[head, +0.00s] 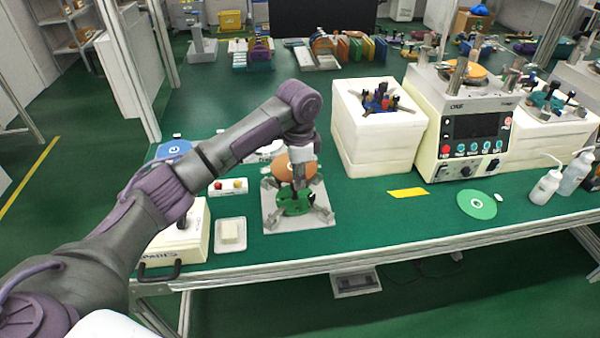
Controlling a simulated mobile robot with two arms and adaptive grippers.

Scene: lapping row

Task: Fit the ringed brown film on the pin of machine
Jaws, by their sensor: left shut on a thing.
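A brown film disc (284,168) with a paler spot near its middle is at my left gripper (298,186), partly hidden behind it. My left gripper is shut on this film and holds it tilted, over a grey plate fixture (272,219) with a green disc (291,207) and metal arms. Whether film and fixture touch cannot be told. The white machine (437,132) with a dark screen stands to the right; another orange-brown disc (467,68) lies on its top among metal posts. My right gripper is not in view.
A white foam block (372,138) stands between fixture and machine. A green disc (476,204), a yellow strip (407,194) and white bottles (545,187) lie or stand at right. A small white tray (231,247) is left of the fixture. The front middle of the green table is clear.

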